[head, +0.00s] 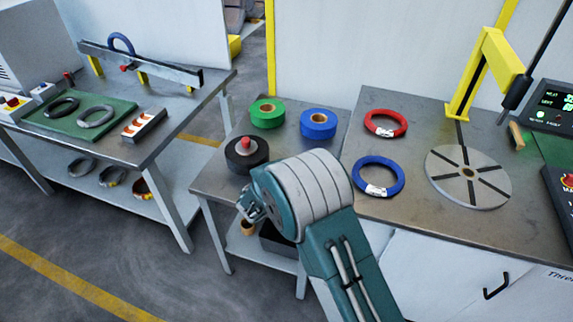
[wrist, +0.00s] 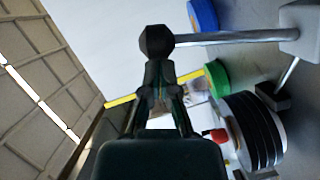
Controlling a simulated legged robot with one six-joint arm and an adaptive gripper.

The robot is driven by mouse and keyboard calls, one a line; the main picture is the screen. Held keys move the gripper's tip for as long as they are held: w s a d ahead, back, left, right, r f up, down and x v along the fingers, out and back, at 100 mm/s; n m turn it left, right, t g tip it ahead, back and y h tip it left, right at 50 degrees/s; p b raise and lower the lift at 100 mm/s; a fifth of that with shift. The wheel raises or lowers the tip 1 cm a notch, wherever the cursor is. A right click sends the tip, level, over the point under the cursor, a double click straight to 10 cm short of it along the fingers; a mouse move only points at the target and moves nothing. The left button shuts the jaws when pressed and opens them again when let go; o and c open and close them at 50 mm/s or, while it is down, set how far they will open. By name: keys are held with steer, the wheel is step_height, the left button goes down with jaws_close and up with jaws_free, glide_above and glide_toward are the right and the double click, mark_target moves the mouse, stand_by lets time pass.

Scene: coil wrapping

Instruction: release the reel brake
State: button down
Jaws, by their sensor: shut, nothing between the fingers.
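In the wrist view a metal lever rod (wrist: 230,38) with a black knob (wrist: 157,42) runs from a light grey block at the right edge. It looks like the reel brake lever. My gripper (wrist: 159,78) is shut and empty, its fingertips right beside the knob; I cannot tell whether they touch it. The black reel (wrist: 258,128) with a red knob (wrist: 213,136) is at the right. In the head view the reel (head: 243,160) is on the middle table's left side, with my gripper (head: 246,206) just in front and below. The lever is hidden there.
Green tape (head: 267,116) and blue tape (head: 319,125) stand behind the reel. A red coil (head: 386,123), a blue coil (head: 379,178) and a slotted turntable (head: 468,184) are on the right bench. Another workbench (head: 185,112) stands left across an open floor gap.

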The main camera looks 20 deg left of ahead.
steer(key=shift+s+d+f+m, duration=0.1)
steer(key=shift+d+f+m, duration=0.05)
steer(key=shift+d, duration=0.5)
steer(key=shift+d+f+m, duration=0.1)
steer(key=shift+d+m, duration=0.05)
steer(key=shift+d, duration=0.45)
steer(key=w+a+r+v, duration=0.1)
steer(key=a+v, duration=0.1)
steer(key=v, duration=1)
steer(key=shift+s+a+r, duration=0.2)
steer(key=shift+s+r, duration=0.1)
steer(key=shift+s, duration=0.05)
steer(key=shift+a, duration=0.15)
